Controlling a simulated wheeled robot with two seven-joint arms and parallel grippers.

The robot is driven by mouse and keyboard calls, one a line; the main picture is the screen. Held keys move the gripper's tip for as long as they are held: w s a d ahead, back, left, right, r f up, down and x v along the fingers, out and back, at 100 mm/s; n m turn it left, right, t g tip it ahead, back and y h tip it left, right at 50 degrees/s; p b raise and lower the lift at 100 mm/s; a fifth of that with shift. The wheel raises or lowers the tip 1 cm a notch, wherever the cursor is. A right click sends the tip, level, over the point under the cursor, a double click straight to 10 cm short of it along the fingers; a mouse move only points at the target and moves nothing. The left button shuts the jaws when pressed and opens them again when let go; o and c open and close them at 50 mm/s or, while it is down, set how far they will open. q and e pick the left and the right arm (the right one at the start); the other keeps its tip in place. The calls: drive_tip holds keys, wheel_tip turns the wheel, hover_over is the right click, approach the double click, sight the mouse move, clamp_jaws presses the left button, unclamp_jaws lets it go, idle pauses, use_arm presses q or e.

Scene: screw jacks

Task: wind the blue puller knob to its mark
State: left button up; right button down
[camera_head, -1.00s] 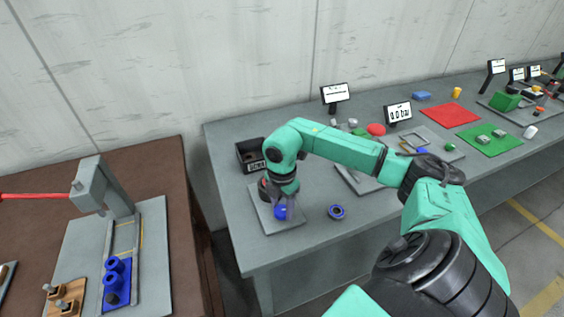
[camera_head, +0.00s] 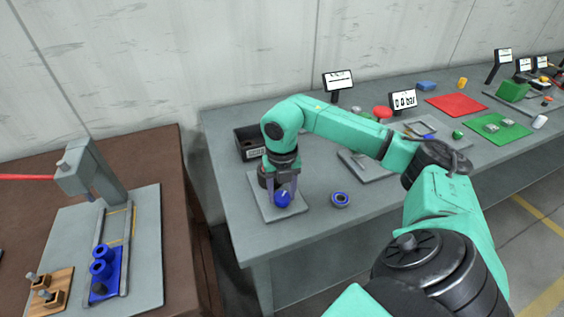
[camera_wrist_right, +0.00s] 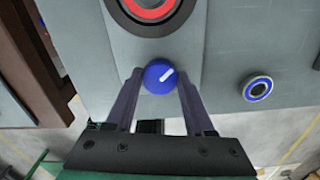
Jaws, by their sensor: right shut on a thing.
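The blue puller knob (camera_head: 283,200) is round, with a white pointer line on its face. It stands at the front of a light grey plate (camera_head: 262,206) on the grey table. In the right wrist view the knob (camera_wrist_right: 160,77) sits between the fingertips, its white line pointing up and right. My right gripper (camera_head: 283,196) comes down from above and is shut on the knob; it also shows in the right wrist view (camera_wrist_right: 158,80). A dark ring with a red inner ring (camera_wrist_right: 149,8) lies just beyond the knob. I cannot make out the mark. My left gripper is not in view.
A loose blue-and-black ring (camera_head: 340,200) lies right of the plate. A black labelled bin (camera_head: 249,144) stands behind it. Displays, a red mat (camera_head: 456,106) and a green mat (camera_head: 494,134) are farther right. A brown table (camera_head: 165,160) with a press stands left, across a gap.

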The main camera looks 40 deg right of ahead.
drive_tip(key=n+b, duration=0.1)
drive_tip(key=n, duration=0.4)
drive_tip(key=shift+w+r, duration=0.1)
drive_tip(key=shift+w, duration=0.05)
drive_tip(key=n+b, duration=0.1)
drive_tip(key=n, duration=0.4)
drive_tip(key=shift+n+b, duration=0.3)
drive_tip(key=shift+n, duration=0.1)
drive_tip(key=n, duration=0.5)
drive_tip(key=shift+r+n+b, duration=0.1)
drive_tip(key=shift+n+b, duration=0.2)
drive_tip(key=shift+b, duration=0.1)
drive_tip(key=n, duration=0.5)
drive_tip(key=shift+b, duration=0.3)
drive_tip(key=n, duration=0.5)
drive_tip(key=shift+n, duration=0.4)
drive_tip(key=n+b, duration=0.1)
drive_tip(key=n, duration=1)
drive_tip(key=shift+n, duration=0.4)
drive_tip(key=n, duration=0.5)
drive_tip(key=shift+n, duration=0.3)
